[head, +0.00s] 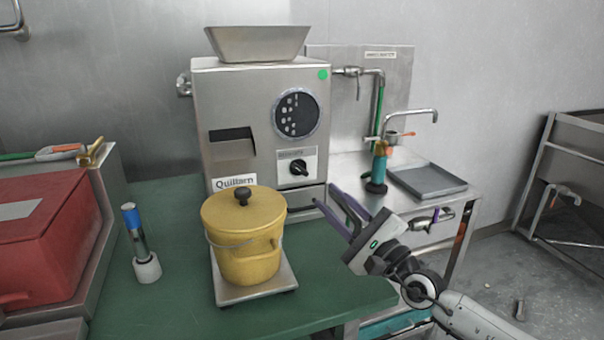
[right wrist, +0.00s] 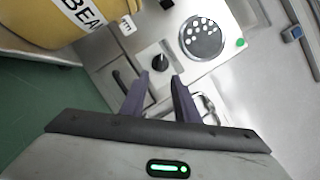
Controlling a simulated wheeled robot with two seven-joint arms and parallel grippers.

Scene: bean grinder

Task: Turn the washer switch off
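A grey metal machine (head: 255,100) stands at the back of the green table. On its front is a black rotary knob (head: 299,167) on a pale plate, below a round dark dial panel (head: 297,113). The knob also shows in the right wrist view (right wrist: 159,63), just beyond the gap between my fingertips. My right gripper (head: 325,199) is open and empty, in front of and below the knob, apart from it. In the right wrist view its two dark fingers (right wrist: 160,80) are spread. I cannot read the knob's label. My left gripper is not in view.
A yellow lidded pot (head: 243,250) stands on a scale (head: 258,290) left of my right gripper. A red box (head: 45,235) and a blue-topped tool (head: 140,245) stand at left. A sink unit with taps and a grey tray (head: 428,180) is at right.

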